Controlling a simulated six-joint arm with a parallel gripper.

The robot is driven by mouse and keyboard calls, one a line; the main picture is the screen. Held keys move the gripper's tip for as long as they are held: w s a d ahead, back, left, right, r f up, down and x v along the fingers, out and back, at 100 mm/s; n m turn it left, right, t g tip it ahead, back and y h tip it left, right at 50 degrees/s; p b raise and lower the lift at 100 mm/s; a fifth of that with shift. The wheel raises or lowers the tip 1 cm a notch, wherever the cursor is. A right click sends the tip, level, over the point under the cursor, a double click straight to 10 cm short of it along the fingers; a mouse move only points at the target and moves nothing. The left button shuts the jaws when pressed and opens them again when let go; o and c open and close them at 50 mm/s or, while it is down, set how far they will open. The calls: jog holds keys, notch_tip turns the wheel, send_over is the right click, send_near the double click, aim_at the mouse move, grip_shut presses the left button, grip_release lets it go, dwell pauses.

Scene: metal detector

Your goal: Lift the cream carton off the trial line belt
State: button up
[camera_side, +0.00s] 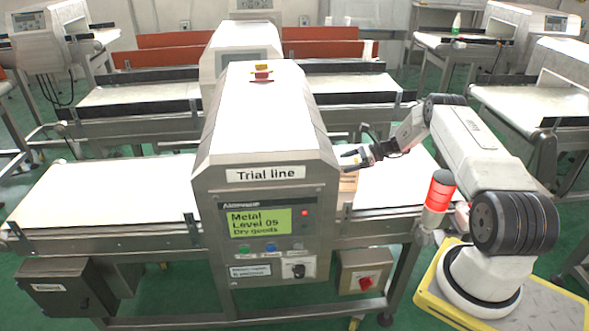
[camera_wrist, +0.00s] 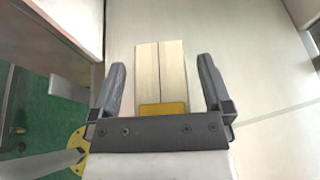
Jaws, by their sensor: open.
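The cream carton (camera_wrist: 160,75) shows in the wrist view, lying along the pale belt between my two fingers, with a seam down its middle and an orange-yellow patch at its near end. In the side view a small part of the carton (camera_side: 348,182) shows beside the right edge of the trial line detector, which hides the rest. My gripper (camera_side: 350,159) is just above it. In the wrist view my gripper (camera_wrist: 161,66) is open, one finger on each side of the carton with a visible gap at both sides. The trial line belt (camera_side: 395,183) runs out to the right.
The trial line detector housing (camera_side: 265,150) stands close to the left of my gripper. A red and white beacon (camera_side: 439,192) rises at the belt's front edge, near my arm. The belt right of the carton looks clear. Other belts and detectors stand behind.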

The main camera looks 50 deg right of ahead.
grip_shut()
jog(key=shift+r, duration=0.15)
dwell(0.4)
jog(key=shift+r, duration=1.55)
jog(key=s+a+r, duration=0.7)
jog(key=s+r, duration=0.2)
jog(key=s, duration=0.2)
jog(key=shift+s+a+r, duration=0.25)
jog(key=shift+s+r, duration=0.05)
jog(key=shift+s, duration=0.1)
